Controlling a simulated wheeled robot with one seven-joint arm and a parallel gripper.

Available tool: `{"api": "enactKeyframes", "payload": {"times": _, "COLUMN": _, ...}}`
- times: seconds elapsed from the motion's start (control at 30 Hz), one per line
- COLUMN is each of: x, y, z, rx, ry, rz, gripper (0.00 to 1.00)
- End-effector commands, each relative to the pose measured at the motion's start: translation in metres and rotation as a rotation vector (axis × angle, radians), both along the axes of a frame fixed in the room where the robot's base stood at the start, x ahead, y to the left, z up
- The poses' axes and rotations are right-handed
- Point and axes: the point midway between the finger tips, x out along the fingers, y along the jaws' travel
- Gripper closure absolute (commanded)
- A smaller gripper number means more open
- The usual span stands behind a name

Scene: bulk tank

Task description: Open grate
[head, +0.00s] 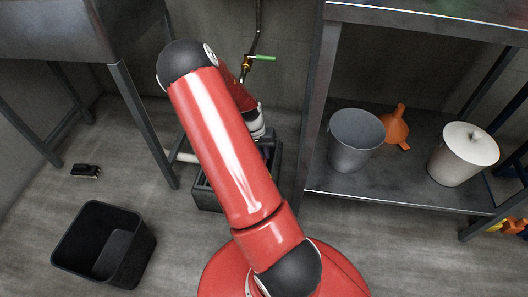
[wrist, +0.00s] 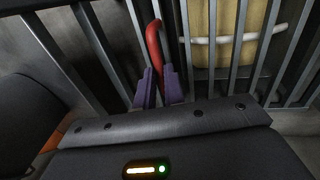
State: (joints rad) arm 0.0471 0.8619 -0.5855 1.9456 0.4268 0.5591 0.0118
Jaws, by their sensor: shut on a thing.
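The grate (wrist: 100,52) shows in the wrist view as a row of grey metal bars across the upper part. A red curved handle (wrist: 153,38) rises among the bars. My gripper (wrist: 159,84), with purple fingertips, is shut on the lower part of this handle. In the head view a dark open-topped box or pit (head: 206,195) stands on the floor, largely hidden behind my red arm. My gripper is mostly hidden there too. I cannot tell from these frames how far the grate is raised.
Beyond the bars is a tan cylinder (wrist: 212,30) with a white band. A black bin (head: 140,250) and a small brush-like object (head: 86,171) are at left. A shelf (head: 395,190) at right holds a grey bucket (head: 352,145), an orange funnel (head: 396,130) and a lidded pail (head: 455,160).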

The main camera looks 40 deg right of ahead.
Motion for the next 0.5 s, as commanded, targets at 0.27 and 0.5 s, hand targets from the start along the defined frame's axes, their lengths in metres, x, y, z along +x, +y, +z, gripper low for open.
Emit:
{"api": "enactKeyframes", "payload": {"times": 0.27, "x": 0.014, "y": 0.012, "z": 0.048, "rx": -0.106, "ry": 0.122, "rz": 0.011, "gripper": 1.00}}
{"api": "enactKeyframes", "payload": {"times": 0.5, "x": 0.039, "y": 0.032, "z": 0.089, "rx": -0.253, "ry": 0.287, "rz": 0.010, "gripper": 1.00}}
